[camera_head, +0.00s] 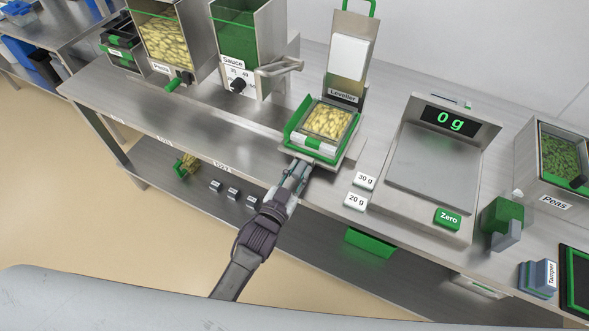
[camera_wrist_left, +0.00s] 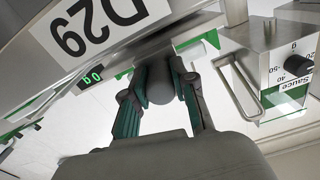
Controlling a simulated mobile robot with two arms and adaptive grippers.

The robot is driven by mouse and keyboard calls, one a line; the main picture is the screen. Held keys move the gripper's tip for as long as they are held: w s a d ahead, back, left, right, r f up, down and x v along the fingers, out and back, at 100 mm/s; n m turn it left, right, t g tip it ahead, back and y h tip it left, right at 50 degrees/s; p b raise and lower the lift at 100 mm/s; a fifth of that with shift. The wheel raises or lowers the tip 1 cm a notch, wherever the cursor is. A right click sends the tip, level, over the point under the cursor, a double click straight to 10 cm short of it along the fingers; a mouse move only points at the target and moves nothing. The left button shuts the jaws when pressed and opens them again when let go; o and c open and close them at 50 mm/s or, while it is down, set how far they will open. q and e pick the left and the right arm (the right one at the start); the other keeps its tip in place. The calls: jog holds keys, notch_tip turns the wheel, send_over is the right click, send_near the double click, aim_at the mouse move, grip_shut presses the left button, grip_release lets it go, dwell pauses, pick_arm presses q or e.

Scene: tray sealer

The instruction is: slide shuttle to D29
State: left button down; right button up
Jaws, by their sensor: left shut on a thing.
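The shuttle (camera_head: 316,147) is a green carrier with a pale front. It sits at the foot of the Leveller (camera_head: 344,96) and carries a tray of yellow pasta (camera_head: 328,121). My left gripper (camera_head: 297,174) reaches up to the table's front edge, just in front of the shuttle. In the left wrist view, my left gripper (camera_wrist_left: 160,88) is shut on a rounded grey knob, with a finger on each side. The D29 label (camera_wrist_left: 92,24) shows upside down on a steel face close to the fingers. The knob's join to the shuttle is hidden. My right gripper is out of view.
The Sauce dispenser (camera_head: 238,55) with its bar handle stands left of the Leveller. The 30 g and 20 g blocks (camera_head: 360,190) and the scale (camera_head: 430,160), reading 0 g, are to the right. The table's front strip left of the shuttle is clear.

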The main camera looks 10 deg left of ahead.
pick_arm(q)
jog(key=shift+s+d, duration=0.1)
jog(key=shift+d, duration=0.1)
jog(key=c, duration=0.9)
grip_release()
jog(key=shift+d, duration=0.1)
jog(key=shift+s+a, duration=0.2)
jog(key=shift+s, duration=0.05)
jog(key=v, duration=1.1)
jog(key=shift+s, duration=0.25)
